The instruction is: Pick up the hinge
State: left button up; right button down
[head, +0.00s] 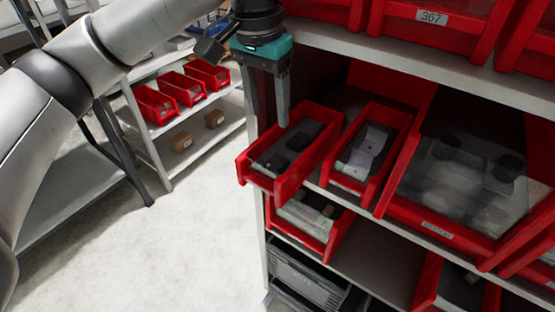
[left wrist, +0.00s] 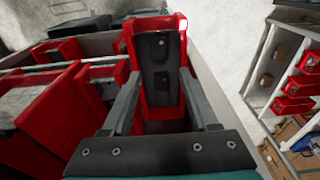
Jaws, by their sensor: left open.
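My left gripper (head: 272,112) points down over the back of a red bin (head: 254,182) at the left end of the shelf. The bin holds small black pieces (head: 299,141) on a dark grey bottom; I take them for hinges, but their shape is unclear. In the left wrist view the bin (left wrist: 137,96) lies ahead between the fingers of the open, empty gripper (left wrist: 160,78). Black pieces (left wrist: 162,80) show between the fingertips, apart from them. My right gripper is not in view.
A red bin with pale boxes (head: 365,150) stands just right, then a larger bin (head: 440,235) with clear-wrapped items. An upper shelf edge (head: 400,62) with red bins overhangs close to the gripper. Another rack with small red bins (head: 182,88) stands behind left, across open floor (head: 190,240).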

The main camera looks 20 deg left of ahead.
pick_arm(q)
send_near(275, 163)
jog(key=shift+w+a, duration=0.1)
jog(key=shift+a, duration=0.05)
jog(key=shift+w+f+b, duration=0.2)
jog(key=shift+f+b, duration=0.15)
jog(key=shift+f, duration=1.35)
jog(key=f, duration=0.5)
jog(key=shift+w+d+b, duration=0.15)
jog(key=shift+d+b, duration=0.15)
jog(key=shift+b, duration=0.05)
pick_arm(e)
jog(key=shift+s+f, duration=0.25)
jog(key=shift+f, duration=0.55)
pick_arm(q)
jog(key=shift+r, duration=0.1)
jog(key=shift+c, duration=0.2)
grip_shut()
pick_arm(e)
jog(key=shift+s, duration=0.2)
